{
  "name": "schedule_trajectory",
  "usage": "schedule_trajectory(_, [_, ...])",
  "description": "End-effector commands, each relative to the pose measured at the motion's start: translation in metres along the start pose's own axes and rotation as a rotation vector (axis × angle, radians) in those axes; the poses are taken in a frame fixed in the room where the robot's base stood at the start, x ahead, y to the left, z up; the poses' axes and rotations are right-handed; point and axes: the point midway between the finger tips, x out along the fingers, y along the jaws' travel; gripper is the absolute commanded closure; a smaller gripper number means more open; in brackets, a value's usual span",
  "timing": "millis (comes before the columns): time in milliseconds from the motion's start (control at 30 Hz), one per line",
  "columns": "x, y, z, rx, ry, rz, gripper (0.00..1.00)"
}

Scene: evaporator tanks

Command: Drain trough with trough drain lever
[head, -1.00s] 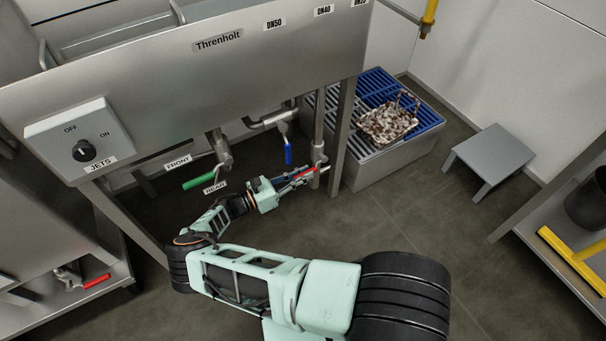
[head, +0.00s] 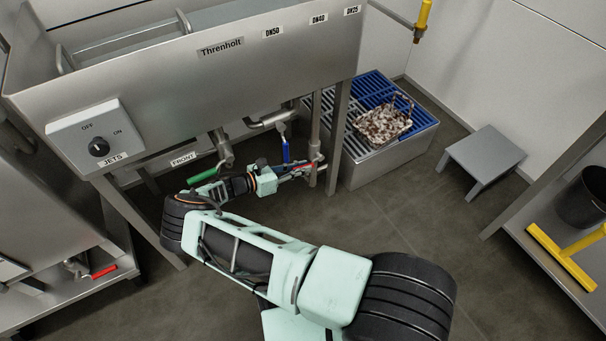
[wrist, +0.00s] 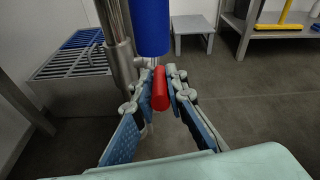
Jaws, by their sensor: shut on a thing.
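A steel trough (head: 190,85) labelled Threnholt stands on legs at upper left. Below it, a red lever handle (wrist: 160,90) comes off a vertical steel pipe (head: 315,145). My gripper (head: 292,170) is shut on this red handle; in the wrist view its two blue-padded fingers (wrist: 159,80) lie on either side of it. A blue lever handle (head: 285,150) hangs from a neighbouring pipe and shows close above the red one in the wrist view (wrist: 153,27). A green lever handle (head: 202,175) is at left, near the FRONT label (head: 183,159).
A JETS knob (head: 99,147) is on the trough front. A grated floor basin (head: 375,165) with a dirty basket (head: 384,123) is right of the trough leg. A grey stool (head: 485,155) and a shelf with a yellow squeegee (head: 560,262) stand at right. Open floor lies between.

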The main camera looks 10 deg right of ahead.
Motion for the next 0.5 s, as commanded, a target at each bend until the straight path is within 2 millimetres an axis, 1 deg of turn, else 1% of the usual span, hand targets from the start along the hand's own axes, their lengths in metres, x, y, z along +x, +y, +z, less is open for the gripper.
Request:
schedule_trajectory(167, [0.0003,0.0049,0.0014,0.002,0.022,0.002,1.0])
schedule_trajectory(467, [0.0001,0.005,0.0017,0.001,0.022,0.003,1.0])
schedule_trajectory(500, [0.0,0.005,0.0017,0.001,0.022,0.003,0.83])
